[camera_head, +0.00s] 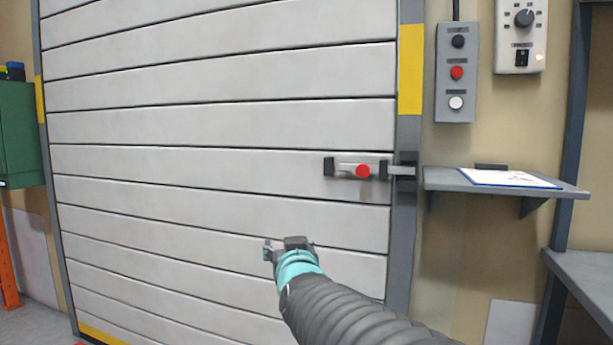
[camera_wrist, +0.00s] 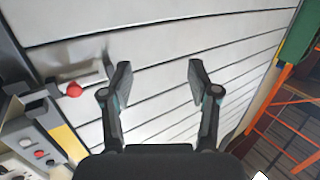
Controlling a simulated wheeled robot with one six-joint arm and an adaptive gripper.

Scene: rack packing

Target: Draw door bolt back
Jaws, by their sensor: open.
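The door (camera_head: 220,120) is a wide grey panel of horizontal slats. Its bolt (camera_head: 378,161) is a metal bar with dark brackets and a red knob (camera_head: 363,171), near the door's right edge. The bar's right end reaches into the dark keeper (camera_head: 404,172) on the frame post. In the wrist view the red knob (camera_wrist: 74,90) is at the left, outside my jaws. My gripper (camera_head: 268,250) is below and left of the bolt, apart from it. Its two fingers (camera_wrist: 160,78) are spread with only door slats behind them.
A small shelf (camera_head: 440,180) with a clipboard (camera_head: 505,178) juts out right of the post. A push-button box (camera_head: 457,72) and a switch panel (camera_head: 521,36) hang above it. A green cabinet (camera_head: 18,135) is at the far left. The space before the door is clear.

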